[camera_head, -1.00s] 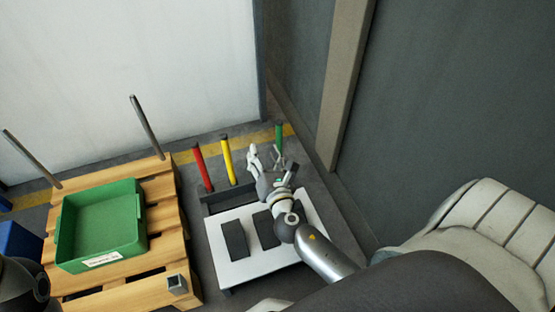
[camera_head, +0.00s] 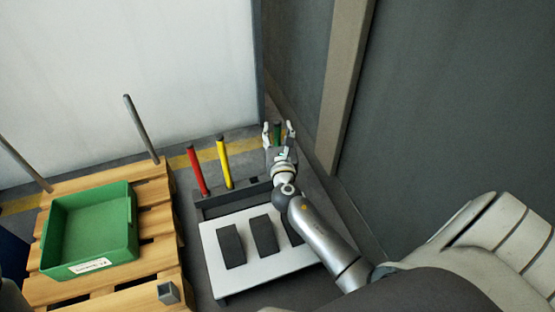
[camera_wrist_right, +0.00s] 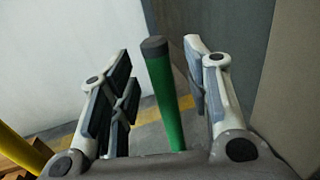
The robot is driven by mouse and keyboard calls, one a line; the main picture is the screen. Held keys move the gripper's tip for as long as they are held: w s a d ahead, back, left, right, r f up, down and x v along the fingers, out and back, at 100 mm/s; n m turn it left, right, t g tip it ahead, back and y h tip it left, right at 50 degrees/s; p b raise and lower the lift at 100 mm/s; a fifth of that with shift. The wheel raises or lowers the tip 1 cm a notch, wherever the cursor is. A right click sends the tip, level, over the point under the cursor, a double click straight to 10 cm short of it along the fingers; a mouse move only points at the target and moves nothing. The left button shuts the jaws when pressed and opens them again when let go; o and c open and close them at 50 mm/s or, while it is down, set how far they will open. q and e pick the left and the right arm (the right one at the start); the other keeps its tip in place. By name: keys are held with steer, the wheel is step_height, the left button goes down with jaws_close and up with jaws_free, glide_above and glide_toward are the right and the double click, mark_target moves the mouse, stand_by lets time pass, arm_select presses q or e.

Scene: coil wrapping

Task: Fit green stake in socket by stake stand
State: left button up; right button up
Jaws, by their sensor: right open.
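The green stake (camera_head: 277,131) stands upright at the right end of the dark stake stand (camera_head: 214,201). My right gripper (camera_head: 278,126) is open, with one finger on each side of the stake. In the right wrist view the green stake (camera_wrist_right: 166,100), with its dark cap, stands between the open fingers (camera_wrist_right: 160,75), with gaps visible on both sides. A square grey metal socket (camera_head: 168,291) sits at the pallet's near right corner, left of the stand. My left gripper is not in view.
Red (camera_head: 197,170) and yellow (camera_head: 225,162) stakes stand left of the green one. A white-topped table (camera_head: 240,279) with dark blocks lies in front. The wooden pallet (camera_head: 158,224) carries a green bin (camera_head: 90,229) and grey posts. A wall and beam (camera_head: 340,90) rise close on the right.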

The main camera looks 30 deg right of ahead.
steer(key=shift+x, duration=0.85)
steer(key=shift+c, duration=0.3)
jaws_close()
